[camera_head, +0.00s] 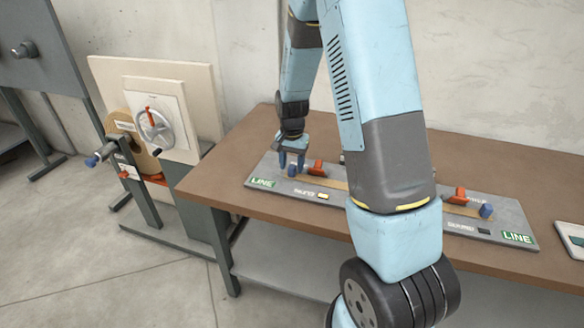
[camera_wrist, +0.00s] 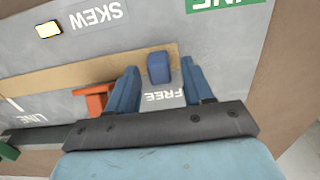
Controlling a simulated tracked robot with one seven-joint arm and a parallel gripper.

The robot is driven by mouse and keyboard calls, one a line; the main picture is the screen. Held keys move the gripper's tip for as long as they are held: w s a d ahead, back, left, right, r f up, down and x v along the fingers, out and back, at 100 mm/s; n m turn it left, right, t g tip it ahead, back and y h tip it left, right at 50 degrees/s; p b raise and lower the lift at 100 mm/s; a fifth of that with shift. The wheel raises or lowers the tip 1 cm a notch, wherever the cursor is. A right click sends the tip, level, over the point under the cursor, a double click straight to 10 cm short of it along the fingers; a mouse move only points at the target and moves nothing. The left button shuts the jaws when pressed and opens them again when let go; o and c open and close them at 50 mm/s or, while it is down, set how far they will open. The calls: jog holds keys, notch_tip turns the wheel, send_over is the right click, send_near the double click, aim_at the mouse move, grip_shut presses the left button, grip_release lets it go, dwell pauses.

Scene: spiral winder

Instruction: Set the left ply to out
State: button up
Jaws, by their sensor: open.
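A long grey panel (camera_head: 335,202) lies on the brown table. At its left end are a blue block (camera_head: 292,170) and an orange piece (camera_head: 317,167) on a tan strip. My gripper (camera_head: 291,161) is open over this end. In the wrist view, its two fingers (camera_wrist: 159,72) stand on either side of the blue block (camera_wrist: 159,67), with gaps visible. The word FREE is beside the block, and the orange piece (camera_wrist: 97,98) is just outside the left finger. I read no label "out" or "ply".
A lit yellow lamp (camera_head: 323,195) is by SKEW on the left. At the right end are another orange piece (camera_head: 460,194), blue block (camera_head: 486,210) and dark lamp (camera_head: 484,231). My arm hides the panel's middle. A handwheel machine (camera_head: 155,130) stands left of the table.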

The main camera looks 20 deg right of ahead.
jog(key=shift+f, duration=0.8)
grip_shut()
